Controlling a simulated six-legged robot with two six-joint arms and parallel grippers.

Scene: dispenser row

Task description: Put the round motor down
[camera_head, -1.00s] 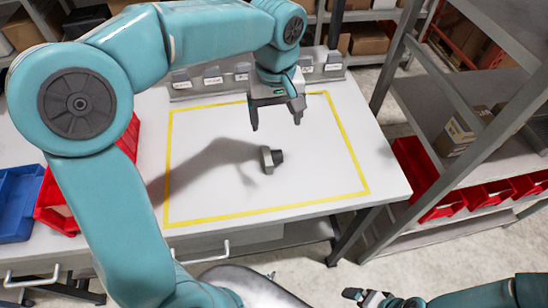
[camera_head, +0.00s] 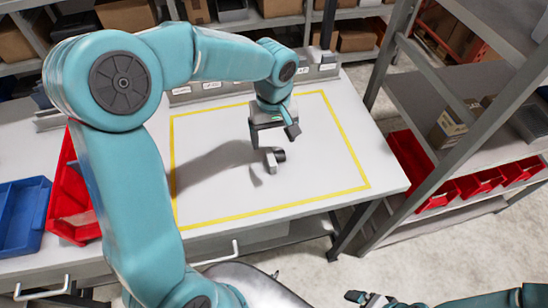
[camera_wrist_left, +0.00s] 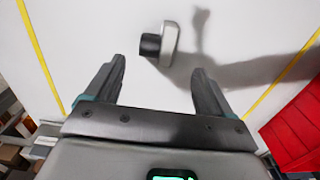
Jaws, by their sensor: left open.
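The round motor (camera_head: 271,162), a grey body with a black cylindrical end, lies on the white table inside the yellow outline. It also shows in the left wrist view (camera_wrist_left: 168,44), just beyond the fingertips and roughly centred between them. My left gripper (camera_head: 273,140) is open and empty, above and just behind the motor in the head view. Its two spread fingers also show in the left wrist view (camera_wrist_left: 159,68). Whether a finger touches the motor is not clear. My right gripper (camera_head: 368,298) is at the bottom edge; its jaws are too small to read.
The yellow outline (camera_head: 349,150) encloses otherwise clear table. A row of small labelled dispensers (camera_head: 210,90) stands along the back edge. A red bin (camera_head: 72,205) and a blue bin (camera_head: 20,215) are at the left. A grey shelf rack (camera_head: 440,85) stands right of the table.

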